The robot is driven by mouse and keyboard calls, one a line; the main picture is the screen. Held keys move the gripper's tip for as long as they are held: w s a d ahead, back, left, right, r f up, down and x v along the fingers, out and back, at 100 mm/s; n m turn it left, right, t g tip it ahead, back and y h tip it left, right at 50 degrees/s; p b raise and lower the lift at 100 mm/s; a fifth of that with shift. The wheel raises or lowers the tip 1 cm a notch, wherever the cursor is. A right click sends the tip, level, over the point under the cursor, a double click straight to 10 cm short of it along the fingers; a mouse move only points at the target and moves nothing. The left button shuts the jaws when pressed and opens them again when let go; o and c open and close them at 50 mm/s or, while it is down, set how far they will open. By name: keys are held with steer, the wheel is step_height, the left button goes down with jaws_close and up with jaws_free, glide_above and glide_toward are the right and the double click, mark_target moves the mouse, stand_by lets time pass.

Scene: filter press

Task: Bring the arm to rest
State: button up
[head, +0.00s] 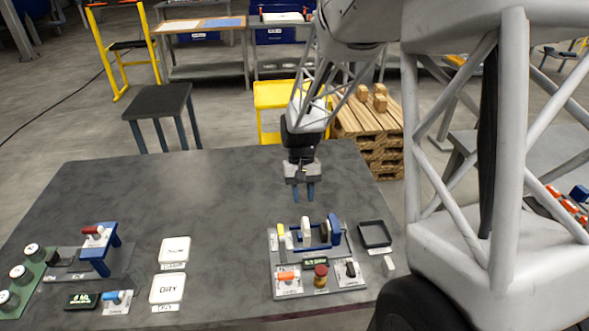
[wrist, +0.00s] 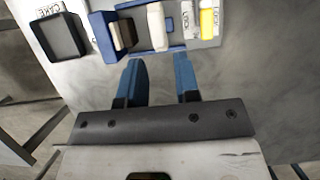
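My gripper (head: 303,193) hangs over the far right part of the grey table (head: 120,185), above and behind the filter press panel (head: 305,285). In the wrist view its two blue fingers (wrist: 161,80) are apart with nothing between them. The fingertips point toward the press, whose blue frame (wrist: 160,35) lies just beyond them. My gripper appears to be clear of the press and of the tabletop.
White pads (head: 168,288), one marked DRY, lie left of the press. A lever station (head: 100,255) stands farther left. The table's far middle is clear.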

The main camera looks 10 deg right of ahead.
steer(key=s+d+r+t, duration=0.3)
steer(key=s+d+r, duration=0.1)
steer(key=s+r, duration=0.8)
steer(key=s+d+r+t, duration=0.1)
steer(key=s+r+t, duration=0.1)
steer(key=s, duration=0.6)
steer(key=s+d+r+t, duration=0.2)
steer(key=s+r, duration=0.3)
steer(key=s, duration=0.3)
steer(key=shift+s, duration=0.15)
